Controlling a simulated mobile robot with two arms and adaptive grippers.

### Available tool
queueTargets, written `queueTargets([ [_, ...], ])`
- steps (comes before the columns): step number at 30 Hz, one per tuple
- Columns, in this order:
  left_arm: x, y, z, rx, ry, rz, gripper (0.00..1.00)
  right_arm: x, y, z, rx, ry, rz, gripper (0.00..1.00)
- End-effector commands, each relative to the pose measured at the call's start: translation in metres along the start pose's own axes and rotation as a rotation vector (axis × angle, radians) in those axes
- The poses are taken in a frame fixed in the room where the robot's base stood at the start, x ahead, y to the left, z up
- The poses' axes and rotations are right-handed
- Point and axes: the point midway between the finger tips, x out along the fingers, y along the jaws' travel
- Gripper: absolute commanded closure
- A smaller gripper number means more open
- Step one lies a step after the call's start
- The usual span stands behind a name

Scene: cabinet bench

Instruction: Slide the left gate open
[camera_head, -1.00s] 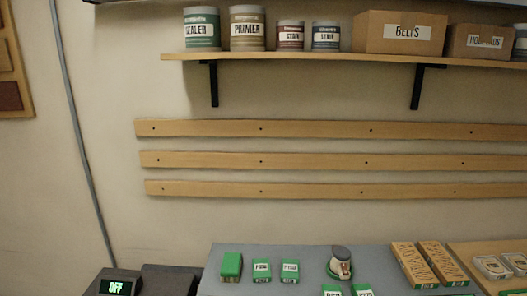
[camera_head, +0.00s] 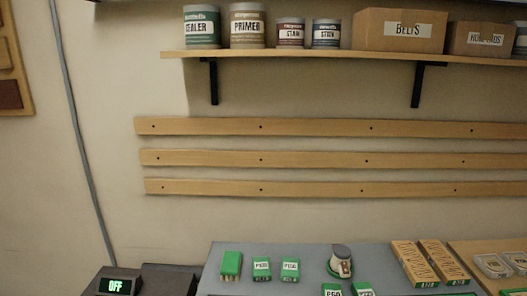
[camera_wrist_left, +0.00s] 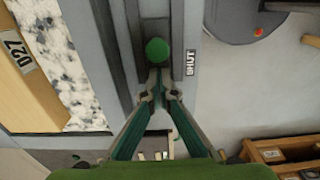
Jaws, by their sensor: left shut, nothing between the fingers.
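In the left wrist view, a round green knob (camera_wrist_left: 157,50) sits on a dark grey slotted strip (camera_wrist_left: 155,16), which I take to be part of the left gate. A label reading SHUT (camera_wrist_left: 190,63) is beside the strip, to the right of and a little below the knob. My left gripper (camera_wrist_left: 158,88) is shut and empty, its fingertips just below the knob in the picture. Whether the fingertips touch the knob I cannot tell. The head view shows neither gripper and not the knob.
A speckled black-and-white surface (camera_wrist_left: 62,55) and a wooden edge tagged 027 (camera_wrist_left: 25,75) lie left of the strip. A wooden crate (camera_wrist_left: 275,153) is at lower right. In the head view, small green boxes (camera_head: 262,269) stand on the grey bench below a loaded shelf (camera_head: 300,53).

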Motion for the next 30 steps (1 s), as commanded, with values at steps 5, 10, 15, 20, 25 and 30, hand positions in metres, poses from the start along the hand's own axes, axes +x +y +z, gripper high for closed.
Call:
queueTargets([
  [5, 0.000, 0.000, 0.008, 0.001, -0.001, 0.000, 1.00, 0.003, 0.000, 0.000, 0.000, 0.000, 0.000, 0.08],
  [10, 0.001, 0.000, 0.015, 0.001, -0.001, 0.000, 1.00, 0.005, 0.001, 0.001, 0.000, 0.000, 0.001, 0.08],
  [15, 0.001, 0.000, 0.022, 0.001, -0.001, 0.000, 1.00, 0.008, 0.001, 0.001, -0.001, 0.000, 0.001, 0.08],
  [20, 0.000, 0.000, 0.028, 0.001, -0.002, 0.000, 1.00, 0.010, 0.001, 0.001, -0.001, 0.000, 0.001, 0.08],
  [25, 0.000, 0.000, 0.035, 0.000, -0.001, 0.001, 1.00, 0.013, 0.001, 0.002, -0.001, -0.001, 0.002, 0.08],
  [30, 0.000, 0.000, 0.042, 0.001, -0.001, 0.000, 1.00, 0.015, 0.001, 0.002, -0.001, -0.001, 0.002, 0.08],
])
